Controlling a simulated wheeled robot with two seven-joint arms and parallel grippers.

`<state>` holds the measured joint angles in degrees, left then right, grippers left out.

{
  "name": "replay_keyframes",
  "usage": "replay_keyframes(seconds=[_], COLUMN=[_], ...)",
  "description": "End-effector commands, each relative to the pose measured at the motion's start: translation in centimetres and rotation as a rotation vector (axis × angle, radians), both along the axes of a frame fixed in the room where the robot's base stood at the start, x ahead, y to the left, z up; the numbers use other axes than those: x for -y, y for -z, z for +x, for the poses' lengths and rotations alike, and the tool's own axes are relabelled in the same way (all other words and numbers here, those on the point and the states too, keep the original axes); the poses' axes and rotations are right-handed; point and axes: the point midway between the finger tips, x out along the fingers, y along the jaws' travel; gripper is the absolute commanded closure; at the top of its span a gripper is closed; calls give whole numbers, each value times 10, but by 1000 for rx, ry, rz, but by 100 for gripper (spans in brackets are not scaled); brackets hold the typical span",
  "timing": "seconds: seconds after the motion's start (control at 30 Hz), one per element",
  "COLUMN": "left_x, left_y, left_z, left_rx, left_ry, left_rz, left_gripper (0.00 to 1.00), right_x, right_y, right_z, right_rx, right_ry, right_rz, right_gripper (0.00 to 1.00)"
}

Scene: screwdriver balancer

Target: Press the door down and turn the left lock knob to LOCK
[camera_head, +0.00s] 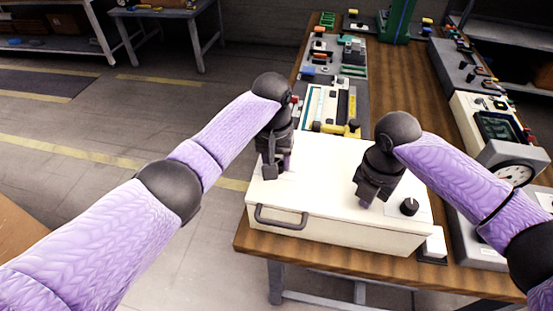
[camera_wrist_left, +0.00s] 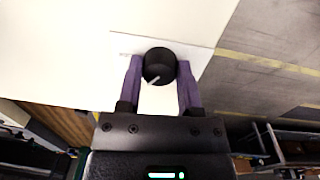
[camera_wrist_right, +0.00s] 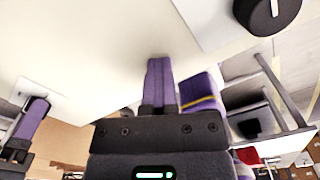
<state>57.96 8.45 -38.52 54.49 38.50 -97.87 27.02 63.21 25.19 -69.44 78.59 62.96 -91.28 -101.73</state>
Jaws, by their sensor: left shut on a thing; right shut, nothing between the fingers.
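The white door (camera_head: 320,188) of a low box with a dark front handle (camera_head: 281,217) lies flat on the wooden table. The left lock knob (camera_wrist_left: 159,66), black and round with a pale pointer line, sits on a white plate in the left wrist view. My left gripper (camera_wrist_left: 158,75) is shut on it, one purple finger on each side. In the head view, my left gripper (camera_head: 280,164) hides this knob. My right gripper (camera_head: 366,201) is shut and empty, with its fingertips at the door top, left of the right knob (camera_head: 409,207). The right knob also shows in the right wrist view (camera_wrist_right: 268,12). Lock lettering is unreadable.
A yellow-and-black tool (camera_head: 340,129) and a tray of parts (camera_head: 328,103) lie behind the box. A dial gauge (camera_head: 514,174) and other instruments stand along the right. A small white block (camera_head: 434,243) is beside the box's front right corner. Open floor lies left of the table.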

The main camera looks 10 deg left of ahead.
Motion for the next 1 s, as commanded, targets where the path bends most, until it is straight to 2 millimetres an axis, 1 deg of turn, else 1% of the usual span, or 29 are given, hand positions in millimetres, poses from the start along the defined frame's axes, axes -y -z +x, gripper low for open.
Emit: replay_keyframes(seconds=[0.7,1.0], left_x=[-1,-1], left_y=[0,-1], left_z=[1,2], left_rx=[0,0], left_ry=[666,880], left_rz=[-2,-1], left_gripper=[100,100], right_x=[2,2], right_y=[2,2], right_z=[0,0], right_rx=[-3,-2], right_ry=[2,3], right_rz=[-5,-6], right_gripper=[100,100])
